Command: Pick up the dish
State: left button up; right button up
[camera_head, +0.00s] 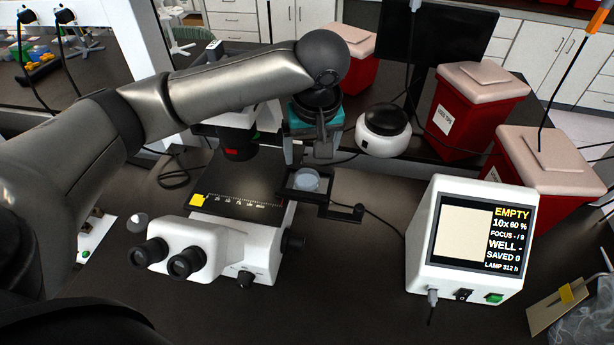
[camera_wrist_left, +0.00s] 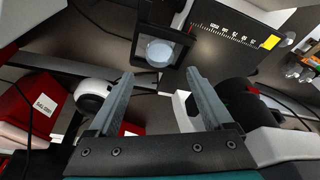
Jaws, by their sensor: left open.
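The dish (camera_head: 306,181) is a small round, pale blue, clear dish. It sits in a black holder (camera_head: 338,212) at the right side of the microscope (camera_head: 240,228) stage. My left gripper (camera_head: 306,154) is just behind and above the dish, open and empty, fingers pointing down. In the left wrist view the dish (camera_wrist_left: 159,52) lies ahead of the open fingertips (camera_wrist_left: 160,74), roughly centred between them and apart from them. My right gripper is not in view.
A white display box (camera_head: 470,240) reading "EMPTY" stands at the right. Red bins (camera_head: 470,110) and a white round device (camera_head: 383,130) stand behind. The microscope's black column (camera_head: 238,140) is left of my gripper. The bench right of the holder is mostly clear, except a cable.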

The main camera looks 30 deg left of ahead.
aim_at(306, 181)
pick_arm(q)
jog(key=x, duration=0.5)
jog(key=p+x, duration=0.1)
jog(key=x, duration=0.5)
jog(key=shift+w+a+r, duration=0.1)
jog(key=shift+w, duration=0.1)
jog(key=shift+c, duration=0.2)
jog(key=c, duration=1)
jog(key=shift+c, duration=0.2)
jog(key=shift+r, duration=0.1)
notch_tip(306, 181, up, 20)
jog(key=b, duration=0.1)
